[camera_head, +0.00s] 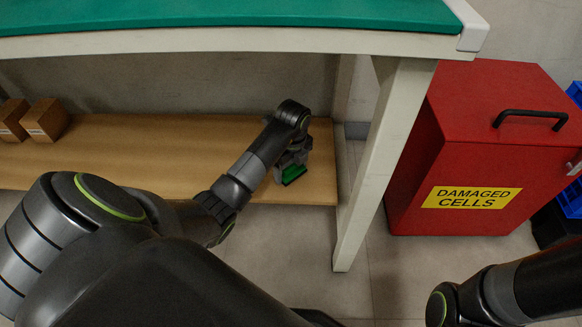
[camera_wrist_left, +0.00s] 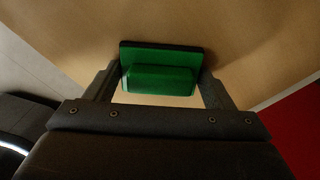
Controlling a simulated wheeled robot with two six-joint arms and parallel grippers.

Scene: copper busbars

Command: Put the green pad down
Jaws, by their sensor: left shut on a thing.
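The green pad (camera_head: 294,174) is at the right end of the wooden lower shelf (camera_head: 200,150) under the table. My left gripper (camera_head: 292,168) reaches in under the tabletop and is shut on the pad. In the left wrist view the green pad (camera_wrist_left: 160,78) has a raised green block on a flat, dark-edged base, between the two fingers of my left gripper (camera_wrist_left: 160,88). The shelf surface (camera_wrist_left: 260,60) is close behind it; I cannot tell whether the pad touches it. Of my right arm, only dark links show at the lower right in the head view; its gripper is out of view.
Two brown boxes (camera_head: 44,120) stand at the shelf's left end. The white table leg (camera_head: 380,160) is right of my left gripper, and the green tabletop (camera_head: 230,14) is above. A red "DAMAGED CELLS" bin (camera_head: 480,150) stands at right. The middle of the shelf is clear.

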